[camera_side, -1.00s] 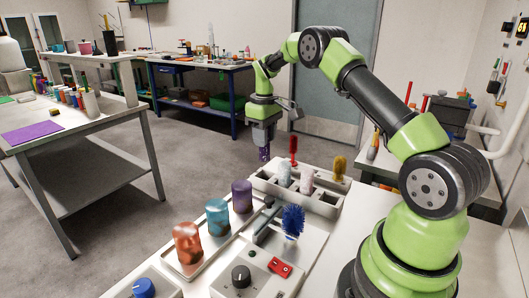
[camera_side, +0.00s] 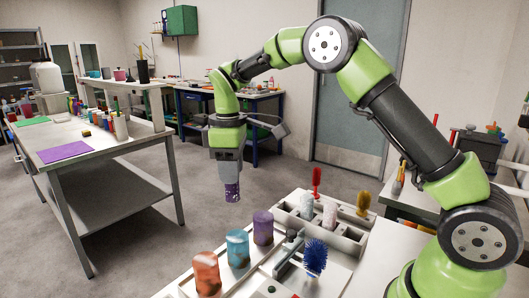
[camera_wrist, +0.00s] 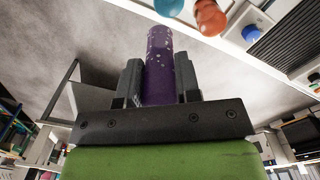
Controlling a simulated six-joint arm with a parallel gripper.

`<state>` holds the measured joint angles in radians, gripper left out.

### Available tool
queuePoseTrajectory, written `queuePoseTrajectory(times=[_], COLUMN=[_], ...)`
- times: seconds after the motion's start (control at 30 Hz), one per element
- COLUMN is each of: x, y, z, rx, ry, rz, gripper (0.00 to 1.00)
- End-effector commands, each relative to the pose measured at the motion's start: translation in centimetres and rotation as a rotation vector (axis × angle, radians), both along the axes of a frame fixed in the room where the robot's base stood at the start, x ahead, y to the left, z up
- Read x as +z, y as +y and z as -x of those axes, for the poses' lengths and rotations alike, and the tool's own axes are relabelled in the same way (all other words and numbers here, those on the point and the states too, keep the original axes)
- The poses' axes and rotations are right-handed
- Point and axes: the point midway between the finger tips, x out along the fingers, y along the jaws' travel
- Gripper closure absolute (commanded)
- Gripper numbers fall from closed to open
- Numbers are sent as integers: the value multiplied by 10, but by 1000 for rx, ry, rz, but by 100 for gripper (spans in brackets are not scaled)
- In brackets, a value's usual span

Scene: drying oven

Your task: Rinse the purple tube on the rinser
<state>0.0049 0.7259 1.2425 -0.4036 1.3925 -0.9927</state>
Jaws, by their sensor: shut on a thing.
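My gripper (camera_side: 230,178) is shut on the purple tube (camera_side: 232,193), which hangs upright below the jaws, clear of the bench, left of the pale rack (camera_side: 349,247). In the wrist view the purple tube (camera_wrist: 160,42) stands between the two dark fingers of my gripper (camera_wrist: 159,82); pale specks show near its far end. A blue bristle brush (camera_side: 316,257) stands on the bench fixture, to the right of and below my gripper. I cannot tell which part is the rinser.
Orange (camera_side: 206,274), teal (camera_side: 237,248) and purple (camera_side: 263,228) cups stand in a row on a tray. Floor shows left of the bench.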

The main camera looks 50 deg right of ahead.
Motion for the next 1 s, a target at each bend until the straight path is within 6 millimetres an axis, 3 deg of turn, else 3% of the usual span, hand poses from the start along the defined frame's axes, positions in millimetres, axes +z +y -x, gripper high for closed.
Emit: queuePoseTrajectory(times=[0.03,0.2,0.4,0.6,0.77,1.0], x=[1,1,-1,-3,-4,-42], y=[29,108,173,202,213,212], z=[8,48,108,153,181,181], rx=[90,378,679,870,979,978], ry=[1,1,1,-1,-1,6], rz=[-1,-1,-4,-8,-9,-7], gripper=[94,94,94,94,94,94])
